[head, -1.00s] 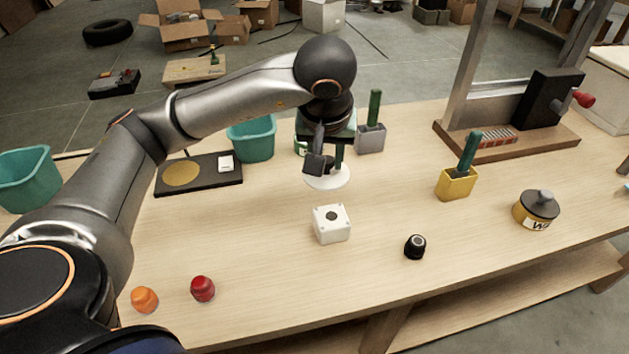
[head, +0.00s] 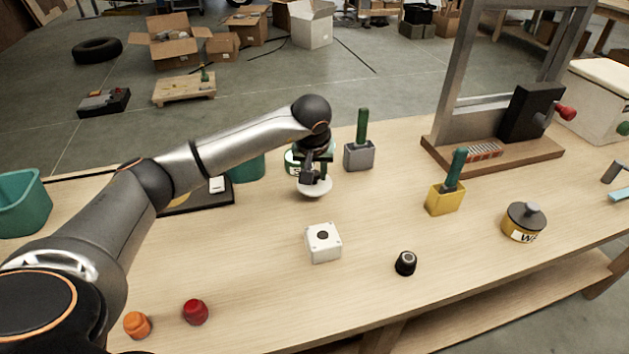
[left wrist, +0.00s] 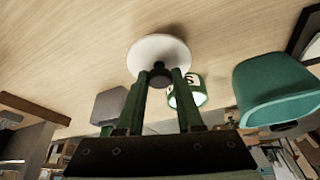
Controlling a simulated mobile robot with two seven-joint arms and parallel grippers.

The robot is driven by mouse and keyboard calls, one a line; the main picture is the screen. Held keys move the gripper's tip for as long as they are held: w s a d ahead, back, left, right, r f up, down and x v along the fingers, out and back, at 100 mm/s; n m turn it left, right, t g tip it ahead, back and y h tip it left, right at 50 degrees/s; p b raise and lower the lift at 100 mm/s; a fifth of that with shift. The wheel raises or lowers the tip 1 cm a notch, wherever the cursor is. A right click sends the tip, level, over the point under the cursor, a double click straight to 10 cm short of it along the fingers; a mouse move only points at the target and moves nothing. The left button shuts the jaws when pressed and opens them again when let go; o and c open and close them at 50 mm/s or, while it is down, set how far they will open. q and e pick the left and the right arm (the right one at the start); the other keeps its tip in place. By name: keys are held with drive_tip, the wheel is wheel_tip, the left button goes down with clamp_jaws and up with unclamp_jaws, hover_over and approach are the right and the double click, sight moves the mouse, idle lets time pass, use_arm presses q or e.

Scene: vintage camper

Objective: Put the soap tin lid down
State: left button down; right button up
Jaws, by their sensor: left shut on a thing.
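My left gripper (head: 314,173) is shut on the dark knob of a round white lid (head: 316,190). The left wrist view shows the lid (left wrist: 158,52) beyond my two green fingers (left wrist: 161,88), with the knob between their tips. The lid is close over the bench top; I cannot tell whether it touches. A green tin (head: 291,160) with a white label stands just behind the lid, partly hidden by my gripper. In the left wrist view the tin (left wrist: 197,88) shows a letter S on its label. My right gripper is out of view.
On the bench (head: 270,280), a grey holder (head: 359,156) stands right of the lid and a teal bin (head: 248,168) left, partly behind my arm. A white box (head: 322,243) is in front. A yellow holder (head: 445,199) stands farther right. Bare wood lies between these.

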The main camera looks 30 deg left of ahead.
sight(315, 184)
use_arm(q)
wheel_tip(315, 184, down, 3)
drive_tip(key=shift+s+r, duration=0.1)
drive_tip(key=shift+r, duration=0.1)
drive_tip(key=shift+f, duration=0.1)
drive_tip(key=shift+f, duration=0.15)
drive_tip(key=c, duration=0.6)
unclamp_jaws()
drive_tip(key=shift+o, duration=0.2)
